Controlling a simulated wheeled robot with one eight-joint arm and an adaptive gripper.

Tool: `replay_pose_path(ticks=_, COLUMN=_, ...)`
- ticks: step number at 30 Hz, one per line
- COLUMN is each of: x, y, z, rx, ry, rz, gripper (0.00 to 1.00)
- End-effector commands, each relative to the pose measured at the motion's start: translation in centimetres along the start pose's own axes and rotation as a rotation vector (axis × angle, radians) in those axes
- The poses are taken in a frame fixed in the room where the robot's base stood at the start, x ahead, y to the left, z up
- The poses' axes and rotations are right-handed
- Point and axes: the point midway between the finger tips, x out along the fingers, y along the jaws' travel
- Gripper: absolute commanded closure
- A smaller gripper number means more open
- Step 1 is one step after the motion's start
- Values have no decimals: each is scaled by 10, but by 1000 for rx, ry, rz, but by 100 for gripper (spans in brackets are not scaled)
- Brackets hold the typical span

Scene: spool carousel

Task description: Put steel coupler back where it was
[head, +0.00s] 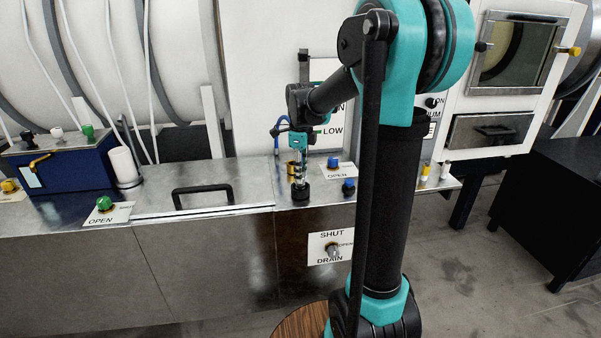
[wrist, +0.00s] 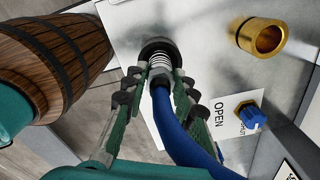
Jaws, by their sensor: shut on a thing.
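The steel coupler (wrist: 161,65), a silvery ribbed piece on the end of a blue hose (wrist: 180,130), is between the fingers of my gripper (wrist: 153,84) in the wrist view. My gripper is shut on it. Its far end meets a round black collar (wrist: 158,46) near the front edge of the metal counter; I cannot tell whether it is seated inside. In the head view the coupler (head: 299,180) stands about upright below my gripper (head: 299,166), directly over the black collar (head: 301,192). A brass socket (wrist: 264,34) stands beside it, empty.
A blue valve knob (wrist: 251,116) with an OPEN label is close by. A black handle (head: 203,194) and green knob (head: 104,203) lie left along the counter (head: 255,225). A wooden barrel (wrist: 50,55) stands below the counter's front edge. A drain valve (head: 333,250) is on the front panel.

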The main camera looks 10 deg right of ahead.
Motion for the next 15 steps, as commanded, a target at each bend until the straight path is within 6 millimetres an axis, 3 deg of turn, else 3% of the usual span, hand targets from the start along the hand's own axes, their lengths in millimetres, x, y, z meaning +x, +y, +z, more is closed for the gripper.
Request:
replay_pose_path(ticks=9, x=3, y=0, z=0, rx=0, ry=0, rz=0, gripper=100)
replay_pose_path(ticks=10, x=2, y=0, z=0, rx=0, ry=0, rz=0, gripper=70)
replay_pose_path(ticks=15, x=2, y=0, z=0, rx=0, ry=0, rz=0, gripper=53)
